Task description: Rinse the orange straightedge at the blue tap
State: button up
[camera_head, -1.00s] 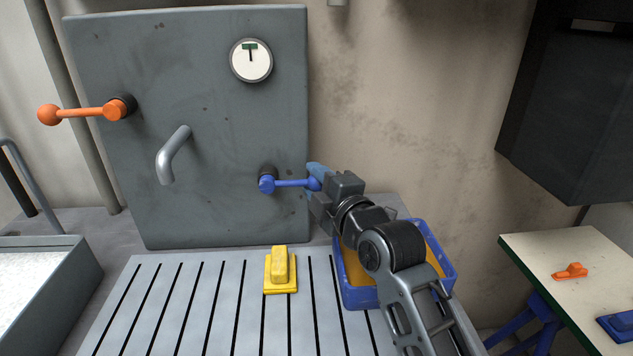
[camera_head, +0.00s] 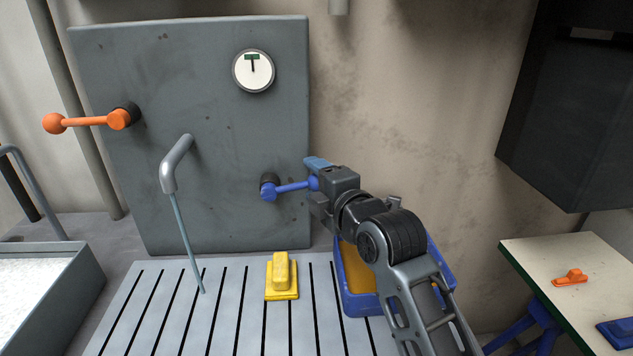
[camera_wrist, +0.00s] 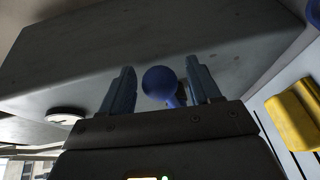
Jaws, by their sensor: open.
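The blue tap lever (camera_head: 288,188) is on the grey panel and points right, tilted slightly up. My gripper (camera_head: 318,172) is at its ball end. In the wrist view my gripper (camera_wrist: 157,75) is open, with the blue ball (camera_wrist: 160,82) between its two fingers; I cannot tell whether they touch it. A thin stream of water (camera_head: 185,240) runs from the grey spout (camera_head: 175,165) onto the slotted grate (camera_head: 225,310). A small orange tool (camera_head: 571,277), possibly the straightedge, lies on the pale table at the right.
An orange lever (camera_head: 88,121) and a dial (camera_head: 253,70) are on the panel (camera_head: 220,140). A yellow block tool (camera_head: 281,278) stands on the grate beside a blue bin (camera_head: 355,299). A blue item (camera_head: 617,333) lies on the pale table (camera_head: 545,250). A grey trough (camera_head: 60,300) is at the left.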

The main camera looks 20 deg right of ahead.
jog(key=shift+s, duration=0.1)
jog(key=s+b, duration=0.1)
jog(key=s, duration=0.6)
jog(key=shift+s+d+r+b, duration=0.3)
jog(key=shift+r, duration=0.15)
